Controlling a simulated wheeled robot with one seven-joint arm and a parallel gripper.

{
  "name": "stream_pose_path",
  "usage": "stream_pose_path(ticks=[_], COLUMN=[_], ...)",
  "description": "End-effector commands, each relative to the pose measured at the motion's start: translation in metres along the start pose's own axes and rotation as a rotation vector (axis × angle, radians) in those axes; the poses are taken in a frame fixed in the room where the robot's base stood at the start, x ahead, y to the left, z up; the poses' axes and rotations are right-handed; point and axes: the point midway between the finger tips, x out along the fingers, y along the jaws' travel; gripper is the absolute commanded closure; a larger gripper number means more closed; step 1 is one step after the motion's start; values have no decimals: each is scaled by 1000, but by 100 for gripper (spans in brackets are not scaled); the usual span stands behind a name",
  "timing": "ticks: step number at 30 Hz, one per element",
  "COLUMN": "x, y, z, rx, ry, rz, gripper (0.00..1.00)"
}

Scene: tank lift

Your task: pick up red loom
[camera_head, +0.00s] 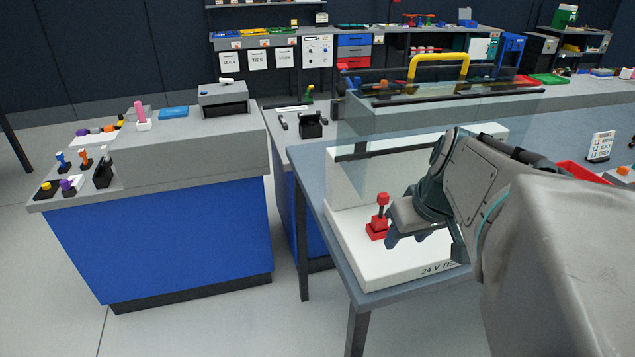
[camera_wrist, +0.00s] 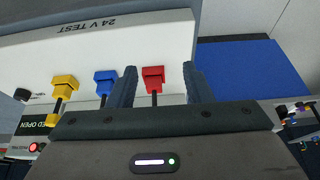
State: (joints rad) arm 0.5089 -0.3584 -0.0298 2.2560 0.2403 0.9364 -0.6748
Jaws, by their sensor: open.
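The red loom (camera_head: 377,229) stands upright on the white 24 V test box (camera_head: 362,262), a red block with a dark stem and a red top. In the wrist view the red loom (camera_wrist: 153,77) shows between the two open fingers of my gripper (camera_wrist: 158,84), with a gap on each side. A blue loom (camera_wrist: 105,80) and a yellow loom (camera_wrist: 65,85) stand in a row beside it. In the head view my arm hides that part of the box.
A clear panel (camera_head: 360,125) rises behind the box, with a yellow handle (camera_head: 440,60) above it. A blue-fronted cabinet (camera_head: 165,240) with small coloured parts on top stands at left. A red bin (camera_head: 580,173) is partly hidden behind my arm.

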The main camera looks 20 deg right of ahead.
Motion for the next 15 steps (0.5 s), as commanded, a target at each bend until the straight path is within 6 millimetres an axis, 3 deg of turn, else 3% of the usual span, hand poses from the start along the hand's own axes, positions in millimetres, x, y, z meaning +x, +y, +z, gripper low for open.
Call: stream_pose_path(ticks=[1, 7, 15], x=[10, 15, 30], y=[9, 21, 20], z=[3, -4, -47], rx=[3, -9, -14], ry=[4, 13, 11], rz=[2, 2, 0], gripper=[55, 55, 55])
